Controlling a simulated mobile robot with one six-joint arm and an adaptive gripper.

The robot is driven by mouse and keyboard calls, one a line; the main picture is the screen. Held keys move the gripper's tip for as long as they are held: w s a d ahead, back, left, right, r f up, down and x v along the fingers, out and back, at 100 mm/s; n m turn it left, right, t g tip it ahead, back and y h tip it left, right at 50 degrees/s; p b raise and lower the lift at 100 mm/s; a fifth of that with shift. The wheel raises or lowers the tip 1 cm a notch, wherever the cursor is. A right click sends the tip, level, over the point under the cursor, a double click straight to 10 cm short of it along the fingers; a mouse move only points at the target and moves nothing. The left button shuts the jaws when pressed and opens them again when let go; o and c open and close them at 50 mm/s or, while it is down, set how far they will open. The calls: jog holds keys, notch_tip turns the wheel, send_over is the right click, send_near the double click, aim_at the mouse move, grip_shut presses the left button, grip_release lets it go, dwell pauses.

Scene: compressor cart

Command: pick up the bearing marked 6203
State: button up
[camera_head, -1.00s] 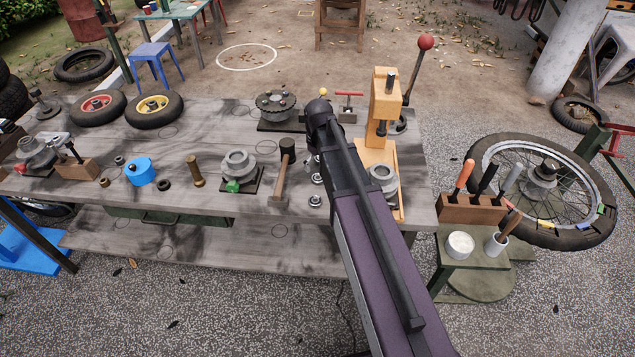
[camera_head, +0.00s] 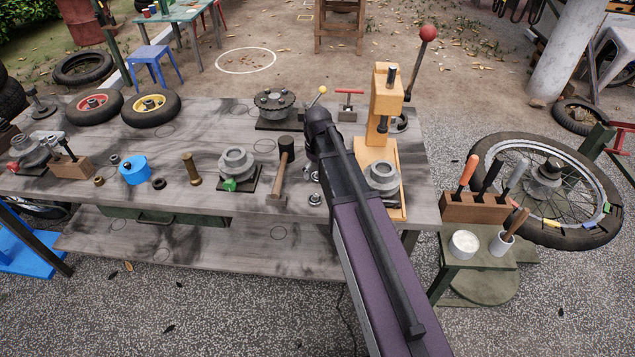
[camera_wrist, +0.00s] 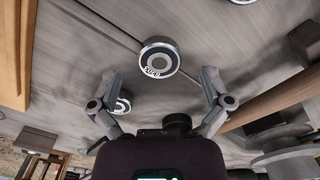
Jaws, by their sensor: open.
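A third (camera_wrist: 243,1) is cut off at the top edge. My gripper (camera_wrist: 161,87) is open and empty, with one finger on each side of the view. In the head view one bearing (camera_head: 315,199) shows beside my arm; my arm covers the gripper.
A wooden-framed press (camera_head: 386,110) stands right of my arm. A mallet (camera_head: 282,172) and a grey hub on a dark plate (camera_head: 237,166) lie to the left. A blue round part (camera_head: 134,170) and brass sleeve (camera_head: 193,169) are further left. Bare bench lies along the front edge.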

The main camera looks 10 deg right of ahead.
jog(key=shift+f+b, duration=0.55)
jog(key=shift+f, duration=0.25)
jog(key=shift+d, duration=0.1)
jog(key=c, duration=1.3)
